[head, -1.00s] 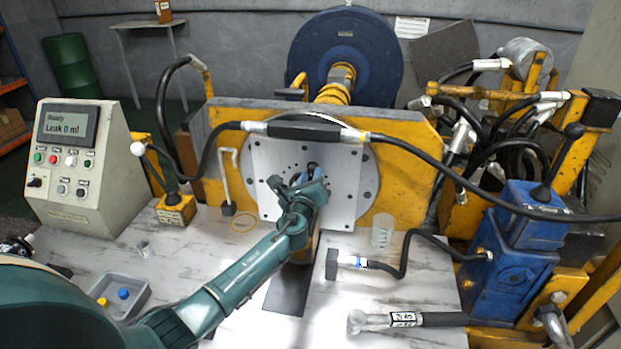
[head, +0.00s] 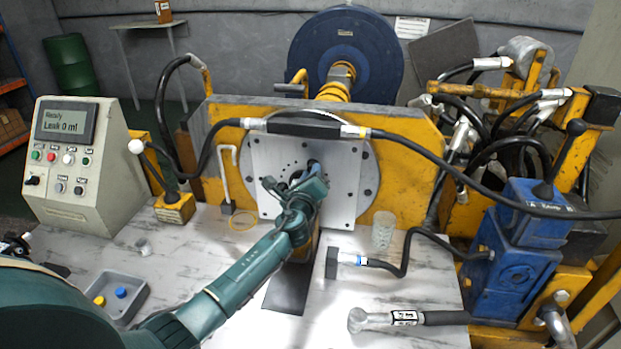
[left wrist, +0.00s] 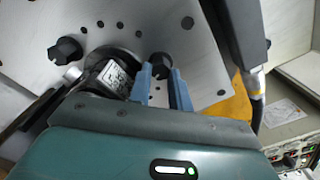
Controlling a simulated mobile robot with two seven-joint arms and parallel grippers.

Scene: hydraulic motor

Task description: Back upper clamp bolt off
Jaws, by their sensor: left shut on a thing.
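My left gripper (head: 312,166) is at the grey mounting plate (head: 345,210) in the middle of the bench. In the left wrist view, the two blue fingers of this gripper (left wrist: 162,78) are shut on a black clamp bolt (left wrist: 158,62), close in front of the plate. I cannot tell whether the bolt is still seated in it. A second black bolt (left wrist: 66,50) is at the plate to the left. A dark round motor body with a white label (left wrist: 115,75) lies between them, partly hidden by the gripper. My right gripper is not in view.
A black hose (head: 410,150) with a thick dark grip crosses above the plate. A grey tray (head: 138,300) with a yellow and a blue cap is at front left.

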